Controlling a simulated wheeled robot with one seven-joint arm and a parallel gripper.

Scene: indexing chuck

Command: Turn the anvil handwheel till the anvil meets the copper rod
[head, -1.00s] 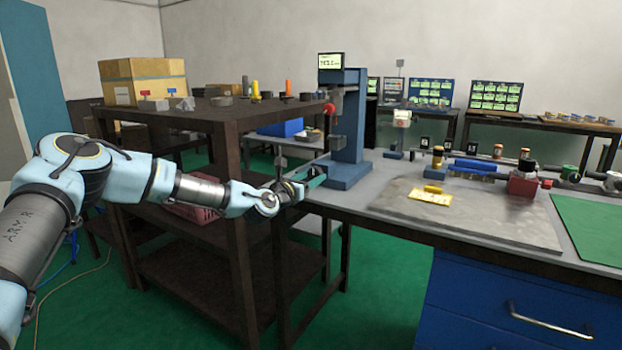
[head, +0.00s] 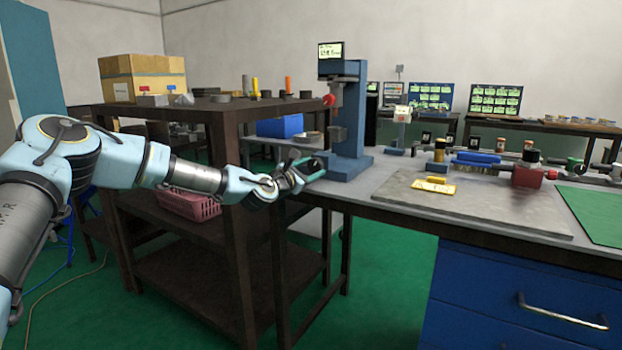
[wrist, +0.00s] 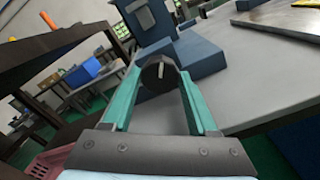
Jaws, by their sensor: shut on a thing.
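A blue press-like stand (head: 348,120) with a small display (head: 330,50) on top stands at the left end of the grey bench. A dark round knob (wrist: 158,74) with a pale mark, apparently the anvil handwheel, sits at the front of the stand's blue base (wrist: 200,52). My gripper (head: 311,168) is at that base; in the wrist view its two green fingers (wrist: 158,88) are closed on the knob from both sides. The fingers hide the handwheel in the head view. I cannot make out the copper rod or its gap to the anvil.
A dark shelf table (head: 215,112) with a cardboard box (head: 142,78) stands left of the bench, close to my arm. A grey plate (head: 480,205) with a yellow part (head: 434,187) lies on the bench. The bench edge runs just below my gripper.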

